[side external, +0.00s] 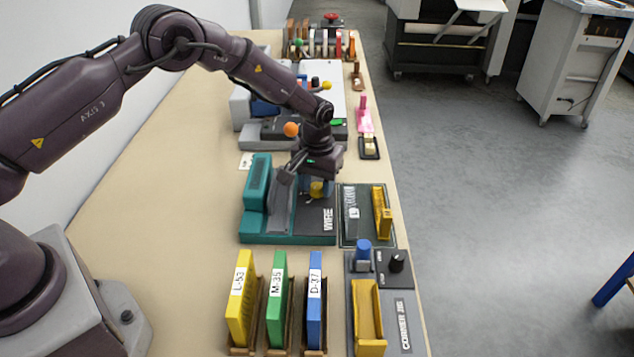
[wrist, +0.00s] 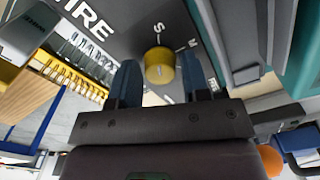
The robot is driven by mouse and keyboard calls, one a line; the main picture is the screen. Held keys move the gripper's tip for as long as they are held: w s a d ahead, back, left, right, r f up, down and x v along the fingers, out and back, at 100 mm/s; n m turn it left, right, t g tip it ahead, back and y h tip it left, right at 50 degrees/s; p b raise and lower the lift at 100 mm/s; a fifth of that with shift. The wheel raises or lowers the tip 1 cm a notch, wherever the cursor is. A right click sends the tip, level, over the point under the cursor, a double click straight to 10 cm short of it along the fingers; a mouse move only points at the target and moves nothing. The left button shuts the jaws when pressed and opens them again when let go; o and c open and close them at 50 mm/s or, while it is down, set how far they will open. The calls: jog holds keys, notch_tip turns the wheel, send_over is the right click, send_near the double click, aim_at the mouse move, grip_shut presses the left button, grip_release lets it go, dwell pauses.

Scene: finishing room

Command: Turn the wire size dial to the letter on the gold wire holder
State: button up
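The wire size dial is a yellow round knob (wrist: 159,62) on the dark "WIRE" panel; it also shows under my gripper in the side external view (side external: 318,189). The letters S and M are printed beside it in the wrist view; other markings are hidden or unclear. I cannot tell which letter it points to. My gripper (wrist: 159,80) is open, its two dark fingers on either side of the knob, with gaps visible. In the side external view my gripper (side external: 315,180) is above the panel.
The teal machine (side external: 256,185) carries the panel. Yellow L-53, green M-35 and blue D-37 books (side external: 315,295) stand in front. Another station with a blue knob (side external: 363,250) and black knob is at front right. An orange ball (side external: 291,129) is behind my gripper.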

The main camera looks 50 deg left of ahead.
jog(key=c, duration=0.5)
jog(key=shift+c, duration=0.2)
jog(key=shift+m, duration=0.3)
jog(key=m, duration=1.1)
jog(key=shift+m, duration=0.3)
jog(key=o, duration=0.9)
jog(key=shift+r, duration=0.1)
